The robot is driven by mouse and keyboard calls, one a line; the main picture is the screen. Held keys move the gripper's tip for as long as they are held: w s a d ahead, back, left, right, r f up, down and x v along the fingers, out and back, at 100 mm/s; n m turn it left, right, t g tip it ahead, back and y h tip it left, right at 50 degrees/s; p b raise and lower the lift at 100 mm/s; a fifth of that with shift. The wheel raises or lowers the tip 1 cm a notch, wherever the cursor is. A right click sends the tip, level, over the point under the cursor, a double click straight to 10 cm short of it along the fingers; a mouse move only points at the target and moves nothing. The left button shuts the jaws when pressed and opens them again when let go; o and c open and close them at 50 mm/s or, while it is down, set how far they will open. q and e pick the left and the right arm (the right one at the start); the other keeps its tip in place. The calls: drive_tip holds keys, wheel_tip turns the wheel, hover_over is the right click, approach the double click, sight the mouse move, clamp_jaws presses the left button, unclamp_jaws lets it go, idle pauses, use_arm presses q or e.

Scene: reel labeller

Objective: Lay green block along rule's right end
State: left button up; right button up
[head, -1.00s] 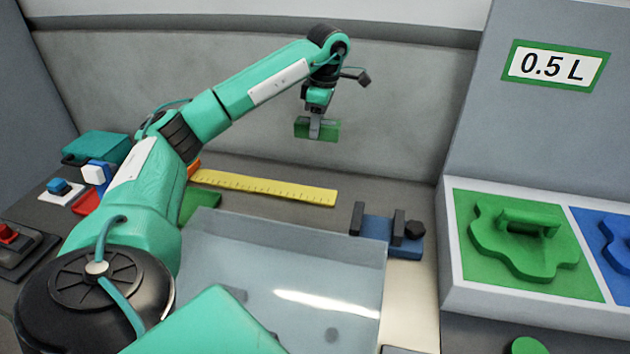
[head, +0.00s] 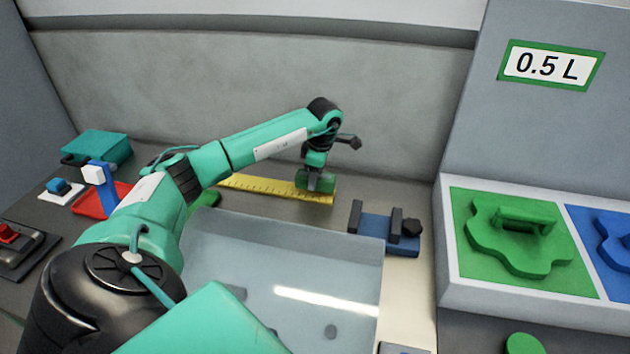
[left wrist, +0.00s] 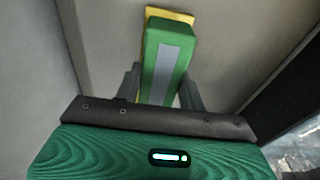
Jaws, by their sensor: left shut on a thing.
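My left gripper (head: 316,180) is shut on the green block (head: 326,183) and holds it at the right end of the yellow rule (head: 262,187). In the left wrist view the green block (left wrist: 155,88), with a grey stripe on its face, sits between the two fingers (left wrist: 160,88). The rule's yellow end (left wrist: 168,13) shows just beyond the block there. Whether the block touches the rule or the table I cannot tell. The left arm hides the rule's left end in the head view. My right gripper is not in view.
A blue fixture (head: 375,232) with dark posts stands right of the rule. A clear cover (head: 285,250) lies in front. A red tray (head: 98,200), a teal box (head: 103,149) and a blue button (head: 58,186) are at left. A green knob panel (head: 520,235) is at right.

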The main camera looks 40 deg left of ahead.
sight(320, 176)
use_arm(q)
drive_tip(key=shift+f, duration=1.3)
drive_tip(key=o, duration=0.9)
drive_tip(key=shift+o, duration=1)
drive_tip(key=shift+r, duration=0.35)
drive_tip(key=r, duration=0.2)
drive_tip(key=r+b, duration=0.1)
drive_tip(key=r, duration=0.1)
drive_tip(key=shift+w+d+r, duration=0.2)
drive_tip(key=r, duration=0.4)
drive_tip(key=r+b, duration=0.1)
drive_tip(key=shift+w+d+r, duration=0.15)
drive_tip(key=shift+d+r, duration=0.2)
drive_tip(key=shift+r, duration=0.05)
drive_tip(key=shift+d+r, duration=0.1)
drive_tip(key=shift+r, duration=0.6)
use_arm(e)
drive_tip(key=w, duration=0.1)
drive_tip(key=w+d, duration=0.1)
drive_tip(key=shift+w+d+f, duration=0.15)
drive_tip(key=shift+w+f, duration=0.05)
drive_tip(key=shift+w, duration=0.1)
